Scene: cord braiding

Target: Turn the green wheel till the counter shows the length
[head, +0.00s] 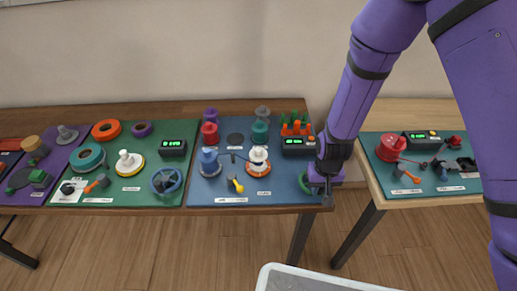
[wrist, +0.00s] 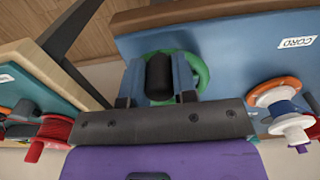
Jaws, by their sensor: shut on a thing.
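The green wheel (head: 304,183) is at the right front corner of the blue board, partly hidden behind my gripper (head: 324,190). In the wrist view the wheel shows as a green ring (wrist: 203,72) behind a black upright handle (wrist: 159,76). My gripper (wrist: 159,84) is shut on this handle, one finger on each side. The counter (head: 297,142) is a dark box with lit green digits at the back right of the blue board; its digits are too small to read.
The blue board (head: 215,190) carries several spools, including a white one on an orange base (head: 258,160), and a yellow-handled part (head: 237,186). A green board (head: 120,190) is to the left. A separate table with a teal board (head: 400,186) stands right, past a gap.

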